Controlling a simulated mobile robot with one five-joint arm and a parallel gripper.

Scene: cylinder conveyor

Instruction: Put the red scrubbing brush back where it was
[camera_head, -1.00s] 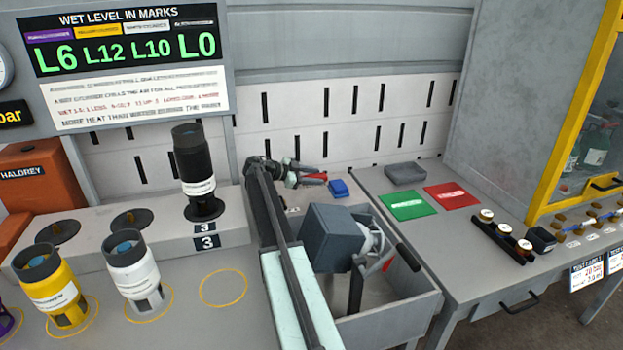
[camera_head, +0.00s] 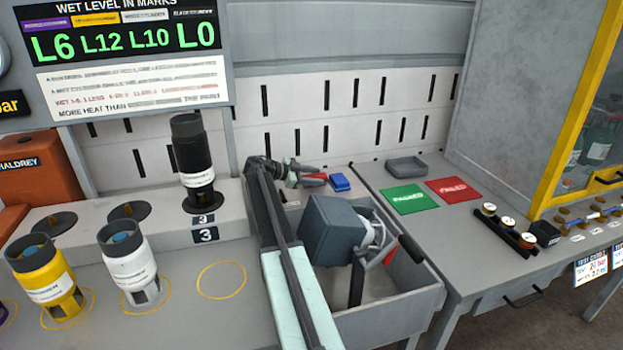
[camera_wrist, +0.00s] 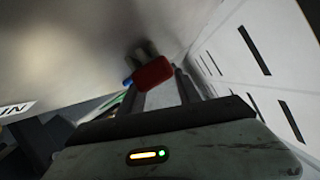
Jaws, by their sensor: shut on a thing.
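The red scrubbing brush (camera_head: 315,178) is at the tip of my gripper (camera_head: 312,180), over the back of the sink-like grey trough in the head view. My gripper is shut on it. In the wrist view the red brush (camera_wrist: 153,73) lies across my gripper's fingers (camera_wrist: 157,85). A blue block (camera_head: 340,182), possibly a sponge, lies just right of the brush. A small blue patch also shows beside the brush in the wrist view (camera_wrist: 128,82). My arm hides part of the trough's left side, and I cannot tell if the brush touches a surface.
The trough (camera_head: 395,318) holds a dark grey box-like device (camera_head: 328,230). A black cylinder (camera_head: 190,150) stands on the raised step at left. White (camera_head: 127,262) and yellow (camera_head: 45,272) cylinders stand in front. Green (camera_head: 408,199) and red (camera_head: 452,191) mats and a grey tray (camera_head: 406,168) lie right.

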